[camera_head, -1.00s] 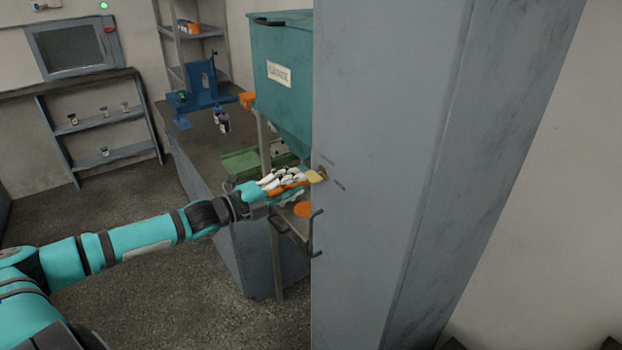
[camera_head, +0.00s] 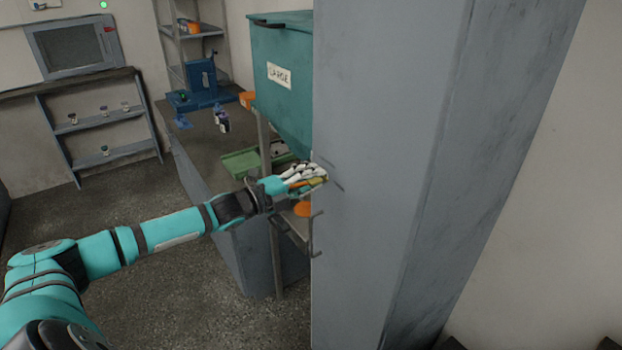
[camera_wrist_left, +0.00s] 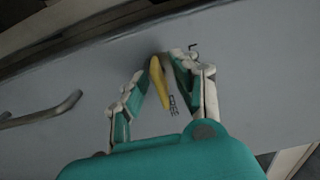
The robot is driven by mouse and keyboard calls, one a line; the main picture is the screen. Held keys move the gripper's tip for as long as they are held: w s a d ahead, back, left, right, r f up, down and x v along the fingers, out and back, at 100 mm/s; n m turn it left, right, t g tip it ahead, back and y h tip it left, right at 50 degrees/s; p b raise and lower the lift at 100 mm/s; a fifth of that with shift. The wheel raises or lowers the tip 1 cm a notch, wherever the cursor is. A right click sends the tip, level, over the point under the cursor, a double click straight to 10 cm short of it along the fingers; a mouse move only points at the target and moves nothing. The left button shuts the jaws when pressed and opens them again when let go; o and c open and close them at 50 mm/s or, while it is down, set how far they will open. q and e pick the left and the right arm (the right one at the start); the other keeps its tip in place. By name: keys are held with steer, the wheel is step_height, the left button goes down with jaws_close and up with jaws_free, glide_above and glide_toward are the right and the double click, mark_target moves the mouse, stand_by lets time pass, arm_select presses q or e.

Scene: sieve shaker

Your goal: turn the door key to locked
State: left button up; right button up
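The yellow door key (camera_wrist_left: 158,82) sticks out of the grey door face (camera_wrist_left: 245,75) in the left wrist view. My left gripper (camera_wrist_left: 161,68) is open, with one finger on each side of the key; I see no clear contact. In the head view my left gripper (camera_head: 320,176) is at the left edge of the grey cabinet (camera_head: 385,150) and mostly hides the key. The lock marks beside the key are small and partly covered. My right gripper is out of view.
A dark door handle (camera_head: 317,234) projects below the key; it also shows in the left wrist view (camera_wrist_left: 42,112). A teal hopper (camera_head: 283,75) stands behind the cabinet edge. A bench with a green tray (camera_head: 240,163) is further left. The floor at left is clear.

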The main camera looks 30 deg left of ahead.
arm_select(q)
jaws_close()
steer(key=shift+n, duration=0.3)
steer(key=n+p, duration=0.1)
steer(key=n, duration=0.1)
steer(key=shift+r+n, duration=0.1)
steer(key=shift+n, duration=0.3)
steer(key=n+p, duration=0.2)
steer(key=n, duration=0.2)
steer(key=shift+n, duration=0.3)
steer(key=n+p, duration=0.1)
steer(key=n, duration=0.4)
steer(key=shift+p, duration=0.4)
steer(key=shift+n+p, duration=0.45)
steer(key=shift+n, duration=1.95)
